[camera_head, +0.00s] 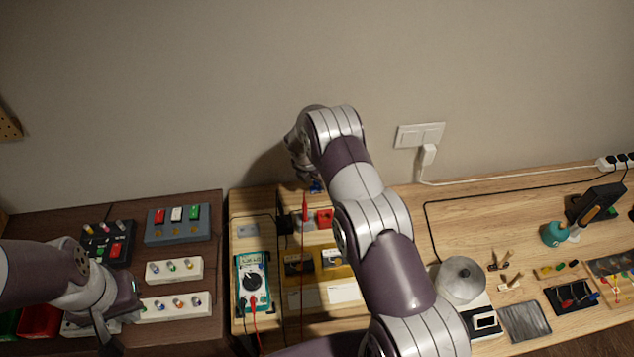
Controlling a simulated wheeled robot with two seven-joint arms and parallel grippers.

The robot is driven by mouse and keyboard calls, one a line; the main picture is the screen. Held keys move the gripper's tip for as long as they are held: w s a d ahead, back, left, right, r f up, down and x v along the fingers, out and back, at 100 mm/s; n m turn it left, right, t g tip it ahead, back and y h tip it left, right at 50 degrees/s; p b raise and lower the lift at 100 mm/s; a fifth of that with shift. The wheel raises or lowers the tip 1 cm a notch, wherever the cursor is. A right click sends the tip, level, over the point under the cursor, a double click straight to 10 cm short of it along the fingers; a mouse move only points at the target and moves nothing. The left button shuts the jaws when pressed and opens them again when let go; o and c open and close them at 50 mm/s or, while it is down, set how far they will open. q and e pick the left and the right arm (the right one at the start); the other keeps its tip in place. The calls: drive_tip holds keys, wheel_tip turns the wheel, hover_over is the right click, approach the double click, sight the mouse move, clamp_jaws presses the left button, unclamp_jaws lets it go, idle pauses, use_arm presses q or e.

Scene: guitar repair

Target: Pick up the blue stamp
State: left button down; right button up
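A small blue object (316,186), perhaps the blue stamp, shows just under my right wrist near the wall. It is too small and too covered to be sure of its shape. My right arm reaches up the middle to the back of the bench. Its gripper is at the blue object, but its fingers are hidden behind my wrist, so I cannot tell whether they hold it. My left gripper (107,338) hangs low at the left, over the dark bench near the white strips. Its fingertips run toward the lower edge and their opening does not show clearly.
A red block (325,219) stands below the blue object. A teal multimeter (253,284) with leads lies left of my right arm. A grey pedal box (178,224) and white knob strips (174,270) fill the dark bench. A scale (484,322) stands right.

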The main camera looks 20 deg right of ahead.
drive_tip(key=shift+w+f, duration=0.1)
drive_tip(key=shift+f, duration=0.05)
clamp_jaws()
idle(1.3)
